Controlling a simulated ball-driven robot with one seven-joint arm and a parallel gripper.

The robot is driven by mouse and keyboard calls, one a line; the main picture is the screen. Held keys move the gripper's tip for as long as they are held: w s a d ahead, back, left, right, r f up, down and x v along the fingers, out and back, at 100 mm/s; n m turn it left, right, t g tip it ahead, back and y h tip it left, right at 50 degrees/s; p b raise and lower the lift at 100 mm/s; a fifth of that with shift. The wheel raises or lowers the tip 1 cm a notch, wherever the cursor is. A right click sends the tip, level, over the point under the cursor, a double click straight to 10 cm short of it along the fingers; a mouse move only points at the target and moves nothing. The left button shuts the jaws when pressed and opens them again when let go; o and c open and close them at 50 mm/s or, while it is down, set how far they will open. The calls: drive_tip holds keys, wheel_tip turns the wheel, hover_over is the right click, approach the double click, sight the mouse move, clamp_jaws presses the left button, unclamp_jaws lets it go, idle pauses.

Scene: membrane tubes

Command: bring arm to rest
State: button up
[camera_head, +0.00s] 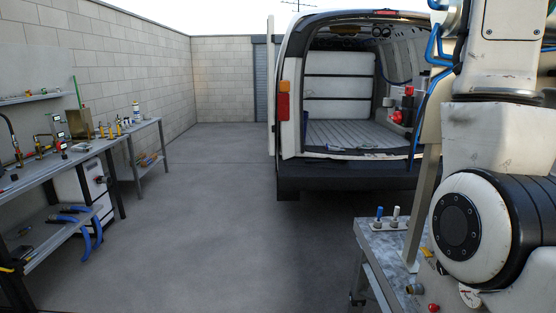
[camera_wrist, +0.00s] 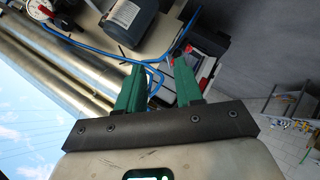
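My arm (camera_head: 490,200) fills the right side of the head view, its large white and black joint close to the camera and in front of part of a metal table. My gripper (camera_wrist: 159,63) does not show in the head view. In the wrist view its two green fingers stand apart with a clear gap, and I see nothing held between them. Beyond the fingers are a blue cable (camera_wrist: 95,48), metal pipes (camera_wrist: 75,65) and a dark grey motor-like body (camera_wrist: 130,22). I cannot tell how far these are from the fingertips.
A metal table (camera_head: 385,243) with small fittings stands at the lower right, near my arm. A white van (camera_head: 287,100) with an open rear is ahead. A workbench (camera_head: 60,165) with tools runs along the left. The grey floor (camera_head: 220,240) between is clear.

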drive_tip(key=w+a+f+g+y, duration=0.1)
drive_tip(key=w+f, duration=0.1)
drive_tip(key=f, duration=1.4)
drive_tip(key=w+a+f+g, duration=0.1)
drive_tip(key=w+f, duration=0.1)
drive_tip(key=f, duration=1.3)
drive_tip(key=s+a+f+m+g+y, duration=0.1)
drive_tip(key=s+f, duration=0.3)
drive_tip(key=f, duration=0.7)
drive_tip(key=s+a+f+g+y, duration=0.1)
drive_tip(key=s+f, duration=0.4)
drive_tip(key=f, duration=0.6)
drive_tip(key=s+a+f+m+g+y, duration=0.1)
drive_tip(key=s+f, duration=0.5)
drive_tip(key=s, duration=0.4)
drive_tip(key=s+a+f+m+g, duration=0.1)
drive_tip(key=s+a+f+g, duration=0.1)
drive_tip(key=s+f, duration=0.5)
drive_tip(key=s+a+f+g+y, duration=0.1)
drive_tip(key=s+f, duration=0.6)
drive_tip(key=s, duration=0.7)
drive_tip(key=shift+s+a+f+m+g+y, duration=0.2)
drive_tip(key=shift+s+a+m+g+y, duration=0.15)
drive_tip(key=shift+a, duration=0.3)
drive_tip(key=shift+s, duration=0.1)
